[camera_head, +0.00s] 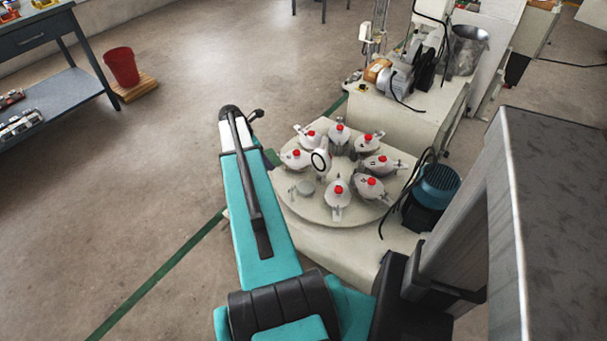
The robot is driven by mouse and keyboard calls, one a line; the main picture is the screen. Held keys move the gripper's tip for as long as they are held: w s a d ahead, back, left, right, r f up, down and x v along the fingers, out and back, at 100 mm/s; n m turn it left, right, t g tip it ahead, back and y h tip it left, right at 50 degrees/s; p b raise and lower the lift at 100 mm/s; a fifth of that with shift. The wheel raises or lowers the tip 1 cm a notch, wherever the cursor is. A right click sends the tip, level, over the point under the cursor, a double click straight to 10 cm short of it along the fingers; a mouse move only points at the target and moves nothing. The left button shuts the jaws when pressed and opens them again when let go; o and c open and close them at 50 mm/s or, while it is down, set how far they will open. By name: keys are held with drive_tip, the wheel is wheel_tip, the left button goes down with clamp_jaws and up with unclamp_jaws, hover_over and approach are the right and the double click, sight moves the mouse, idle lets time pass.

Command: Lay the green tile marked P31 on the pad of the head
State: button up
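No green tile marked P31 can be made out in this view. A pale round turntable (345,213) carries a ring of several white heads with red knobs, such as the front head (338,199). At its left front is a spot without a red knob, where a small grey round pad (304,188) seems to lie bare. My teal arm reaches up from the bottom centre, left of the turntable. My gripper is not visible, so what it holds cannot be told.
A white piece with a dark ring (320,160) stands among the heads. A blue motor (436,186) sits right of the turntable. Behind is a pale cabinet (405,122) with machinery. A dark workbench (53,100) and red bucket (121,67) are left. Floor at left is clear.

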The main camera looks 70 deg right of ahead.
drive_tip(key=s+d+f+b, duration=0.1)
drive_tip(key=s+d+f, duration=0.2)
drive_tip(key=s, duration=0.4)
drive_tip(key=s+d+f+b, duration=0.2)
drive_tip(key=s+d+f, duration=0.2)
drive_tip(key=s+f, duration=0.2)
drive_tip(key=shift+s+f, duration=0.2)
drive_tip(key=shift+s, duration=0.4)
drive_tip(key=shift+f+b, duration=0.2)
drive_tip(key=shift+b, duration=0.25)
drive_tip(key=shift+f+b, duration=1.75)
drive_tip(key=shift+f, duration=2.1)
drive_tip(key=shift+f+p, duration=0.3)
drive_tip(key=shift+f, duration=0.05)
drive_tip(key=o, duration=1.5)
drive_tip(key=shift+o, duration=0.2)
